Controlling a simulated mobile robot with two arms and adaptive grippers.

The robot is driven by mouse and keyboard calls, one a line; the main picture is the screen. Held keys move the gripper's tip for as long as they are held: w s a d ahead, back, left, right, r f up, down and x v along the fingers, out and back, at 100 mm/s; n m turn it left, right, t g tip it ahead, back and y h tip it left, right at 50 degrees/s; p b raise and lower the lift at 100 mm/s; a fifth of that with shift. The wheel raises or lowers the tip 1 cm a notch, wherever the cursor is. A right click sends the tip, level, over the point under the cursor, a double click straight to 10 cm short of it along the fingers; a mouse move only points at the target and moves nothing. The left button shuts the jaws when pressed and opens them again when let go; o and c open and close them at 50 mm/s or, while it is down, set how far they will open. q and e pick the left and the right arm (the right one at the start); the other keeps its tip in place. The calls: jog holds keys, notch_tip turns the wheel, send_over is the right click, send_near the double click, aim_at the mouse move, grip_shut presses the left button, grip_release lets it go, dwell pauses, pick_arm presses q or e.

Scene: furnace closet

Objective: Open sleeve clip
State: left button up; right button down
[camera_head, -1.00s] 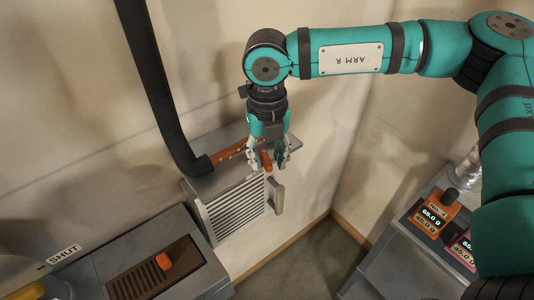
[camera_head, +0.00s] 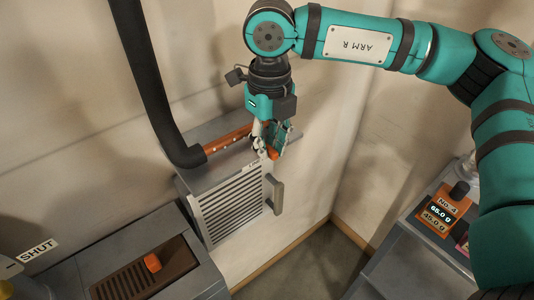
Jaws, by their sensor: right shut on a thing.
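A grey box with a louvered front (camera_head: 235,205) is on the wall, and a black hose runs down to its top. An orange strip (camera_head: 228,139) with small dots lies along the top of the box. My right gripper (camera_head: 268,150) is over the right end of this strip, fingers down, shut on a small orange piece (camera_head: 273,154) that shows partly between and below the fingers. I take this piece for the sleeve clip; the fingers hide most of it. My left gripper is not in view.
The black hose (camera_head: 150,90) stands left of my right gripper. A grey handle (camera_head: 277,195) sticks out at the box's right side.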

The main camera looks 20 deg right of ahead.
aim_at(269, 148)
jog(key=c, duration=1.3)
grip_release()
jog(key=shift+r, duration=0.1)
notch_tip(269, 148, up, 12)
jog(key=shift+f, duration=0.1)
